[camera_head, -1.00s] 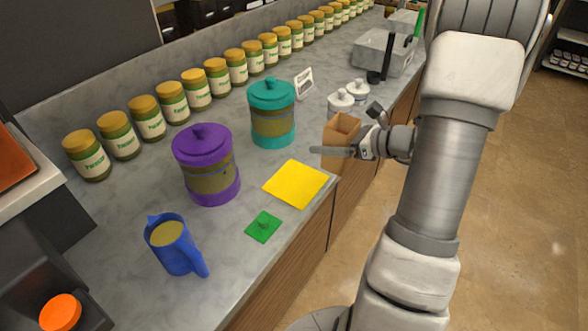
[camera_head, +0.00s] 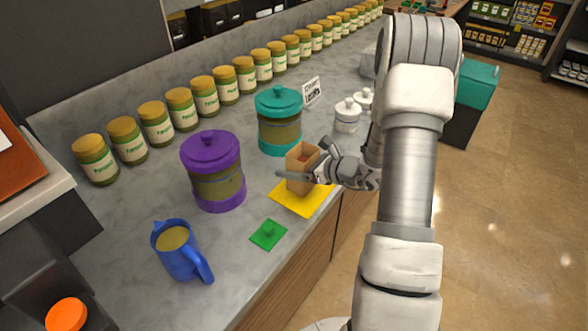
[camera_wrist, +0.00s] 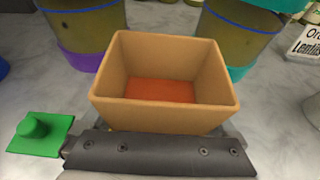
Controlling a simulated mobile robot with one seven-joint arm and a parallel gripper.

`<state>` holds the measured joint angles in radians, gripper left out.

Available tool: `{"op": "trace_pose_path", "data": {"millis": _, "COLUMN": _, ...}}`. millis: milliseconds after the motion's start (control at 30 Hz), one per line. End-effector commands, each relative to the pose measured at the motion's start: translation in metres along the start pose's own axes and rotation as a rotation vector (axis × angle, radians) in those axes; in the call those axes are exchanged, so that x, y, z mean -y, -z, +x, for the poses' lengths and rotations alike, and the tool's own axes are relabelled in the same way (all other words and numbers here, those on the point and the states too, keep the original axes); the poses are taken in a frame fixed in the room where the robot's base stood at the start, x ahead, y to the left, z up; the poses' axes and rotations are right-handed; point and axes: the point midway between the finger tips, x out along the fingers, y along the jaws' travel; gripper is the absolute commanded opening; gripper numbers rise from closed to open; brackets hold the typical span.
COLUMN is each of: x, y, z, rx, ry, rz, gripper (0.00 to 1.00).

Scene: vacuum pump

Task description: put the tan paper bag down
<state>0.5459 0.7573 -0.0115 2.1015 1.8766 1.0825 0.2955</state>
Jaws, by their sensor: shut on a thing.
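The tan paper bag (camera_head: 301,177) is upright and open at the top, over the yellow mat (camera_head: 287,200) near the counter's front edge. I cannot tell whether its base touches the mat. In the wrist view the bag (camera_wrist: 160,117) fills the middle, with an orange-red layer inside. In the wrist view the dark gripper body (camera_wrist: 160,154) lies against the bag's near wall, and the yellow mat is hidden.
A purple-lidded jar (camera_head: 213,172) and a teal-lidded jar (camera_head: 279,122) stand close behind the bag. A green square with a knob (camera_head: 268,235) and a blue jug (camera_head: 180,252) are to the left. White jars (camera_head: 348,115) stand beyond the gripper. Several gold-lidded jars line the wall.

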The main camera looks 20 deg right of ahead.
Motion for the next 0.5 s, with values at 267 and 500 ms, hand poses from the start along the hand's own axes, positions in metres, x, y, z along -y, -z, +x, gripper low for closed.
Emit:
{"op": "trace_pose_path", "data": {"millis": 267, "x": 0.0, "y": 0.015, "z": 0.006, "rx": 0.0, "ry": 0.001, "rz": -0.001, "gripper": 0.31}}
{"op": "trace_pose_path", "data": {"millis": 500, "x": 0.0, "y": 0.018, "z": 0.007, "rx": 0.0, "ry": 0.0, "rz": -0.001, "gripper": 0.31}}
